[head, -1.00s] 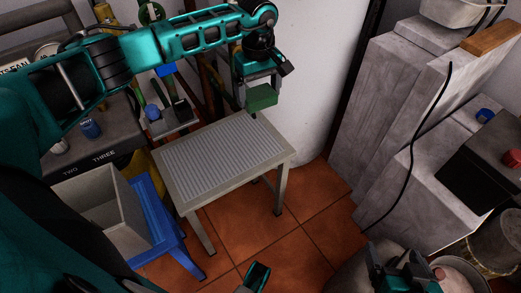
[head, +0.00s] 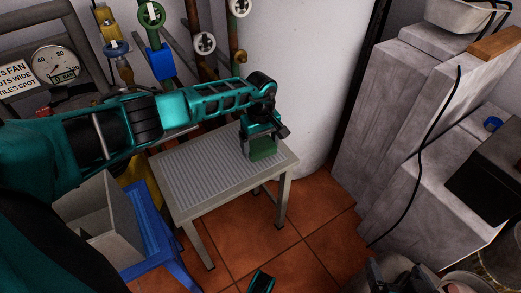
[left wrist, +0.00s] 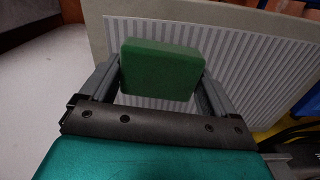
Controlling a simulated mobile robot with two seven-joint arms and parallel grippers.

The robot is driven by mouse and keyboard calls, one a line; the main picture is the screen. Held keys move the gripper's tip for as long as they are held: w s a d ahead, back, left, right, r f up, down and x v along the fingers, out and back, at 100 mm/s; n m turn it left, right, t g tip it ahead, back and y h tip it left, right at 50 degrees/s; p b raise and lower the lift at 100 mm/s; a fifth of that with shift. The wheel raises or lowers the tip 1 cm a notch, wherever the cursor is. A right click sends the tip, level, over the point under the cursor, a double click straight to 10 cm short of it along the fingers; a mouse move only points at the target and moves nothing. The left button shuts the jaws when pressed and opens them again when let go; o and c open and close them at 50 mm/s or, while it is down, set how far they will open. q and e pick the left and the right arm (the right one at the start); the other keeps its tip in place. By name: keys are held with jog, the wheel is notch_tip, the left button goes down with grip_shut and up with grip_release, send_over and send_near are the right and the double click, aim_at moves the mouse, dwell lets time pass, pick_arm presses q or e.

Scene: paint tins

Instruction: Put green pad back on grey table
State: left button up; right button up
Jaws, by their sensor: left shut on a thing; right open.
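The green pad (head: 263,147) is between the fingers of my left gripper (head: 261,140), which is shut on it. The pad is over the right back part of the grey table (head: 212,197), whose top has a light ribbed panel. In the left wrist view the green pad (left wrist: 160,70) sits between both fingers, with the ribbed table top (left wrist: 235,60) behind it. I cannot tell whether the pad touches the top. My right gripper (head: 398,274) is partly in view at the bottom edge, open and away from the table.
A blue stool (head: 160,235) with a grey open bin (head: 100,215) stands left of the table. Pipes and valves (head: 152,15) rise behind. Grey blocks (head: 395,130) stand at the right. The tiled floor (head: 315,220) right of the table is clear.

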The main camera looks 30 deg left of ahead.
pick_arm(q)
notch_tip(320, 180, down, 2)
jog(key=shift+b, duration=0.3)
jog(key=shift+f, duration=0.3)
jog(key=shift+r, duration=0.1)
jog(key=shift+f, duration=0.2)
jog(key=o, duration=0.5)
jog(key=shift+b, duration=0.35)
jog(key=shift+o, duration=0.8)
